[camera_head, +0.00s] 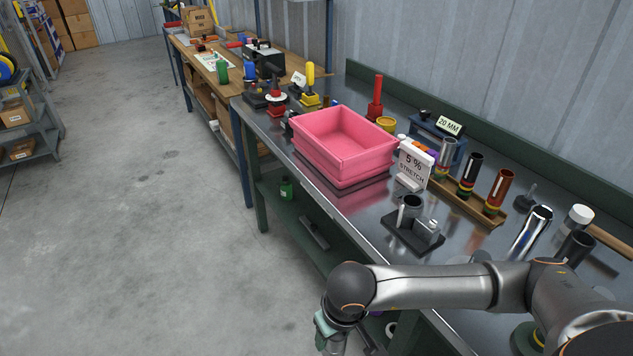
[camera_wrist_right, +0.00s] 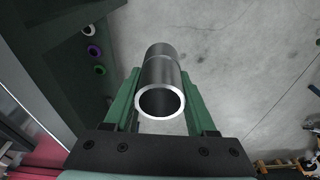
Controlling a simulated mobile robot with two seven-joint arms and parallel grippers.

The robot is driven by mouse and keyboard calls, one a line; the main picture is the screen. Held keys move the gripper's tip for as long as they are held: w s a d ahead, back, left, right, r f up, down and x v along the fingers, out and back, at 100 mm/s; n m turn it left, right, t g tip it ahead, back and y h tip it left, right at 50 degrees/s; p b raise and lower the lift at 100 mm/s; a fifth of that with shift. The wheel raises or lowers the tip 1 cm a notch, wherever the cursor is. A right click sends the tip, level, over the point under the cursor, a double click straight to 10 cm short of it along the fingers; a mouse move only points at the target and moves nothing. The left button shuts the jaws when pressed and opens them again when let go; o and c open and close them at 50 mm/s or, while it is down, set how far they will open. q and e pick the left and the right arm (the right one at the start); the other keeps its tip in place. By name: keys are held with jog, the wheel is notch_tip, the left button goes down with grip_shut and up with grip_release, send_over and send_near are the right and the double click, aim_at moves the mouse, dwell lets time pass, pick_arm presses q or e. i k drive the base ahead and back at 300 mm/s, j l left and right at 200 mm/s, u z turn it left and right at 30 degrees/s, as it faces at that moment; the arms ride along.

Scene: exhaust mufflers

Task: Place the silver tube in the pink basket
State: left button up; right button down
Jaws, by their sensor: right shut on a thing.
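My right gripper (camera_head: 325,335) hangs low in front of the bench at the bottom of the head view. In the right wrist view my right gripper (camera_wrist_right: 158,110) has its green fingers shut on a silver tube (camera_wrist_right: 160,75), with the tube's open round end facing the camera. The tube is mostly hidden in the head view. The pink basket (camera_head: 340,165) stands on the metal bench, beyond and above the gripper in the picture; its visible inside looks empty. My left gripper is not in view.
A "5 % STRETCH" sign (camera_head: 415,163) stands right of the basket. A black fixture (camera_head: 414,232) sits near the bench edge. A wooden rack (camera_head: 470,205) holds coloured tubes. Open floor lies left of the bench.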

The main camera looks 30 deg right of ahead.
aim_at(341, 144)
jog(key=i+j+z, duration=0.1)
jog(key=i+z, duration=0.2)
jog(key=i, duration=0.25)
jog(key=i+j+z, duration=0.3)
jog(key=i, duration=0.2)
jog(key=i+j+z, duration=0.3)
jog(key=i, duration=0.2)
